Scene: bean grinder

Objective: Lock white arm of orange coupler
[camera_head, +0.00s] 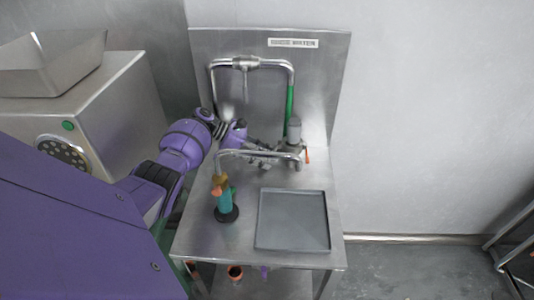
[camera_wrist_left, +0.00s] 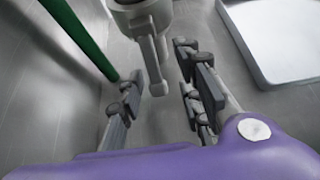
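My left gripper (camera_head: 268,152) reaches over the steel table to the pipe fittings below the green hose. In the left wrist view its two fingers are apart. A light grey fitting with a lever-like arm (camera_wrist_left: 157,66) shows between and beyond them; contact cannot be told. In the head view a small orange part (camera_head: 307,156) sits just right of the grey fitting (camera_head: 294,130). Another orange part (camera_head: 219,181) tops a teal piece (camera_head: 223,199) on a dark round base, left of the tray. I cannot tell which orange part is the coupler. My right gripper is not in view.
A grey tray (camera_head: 292,246) lies on the right of the steel table (camera_head: 245,249). A green hose (camera_head: 290,101) and bent steel pipes stand before the back panel (camera_head: 320,80). A steel machine (camera_head: 110,100) stands left.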

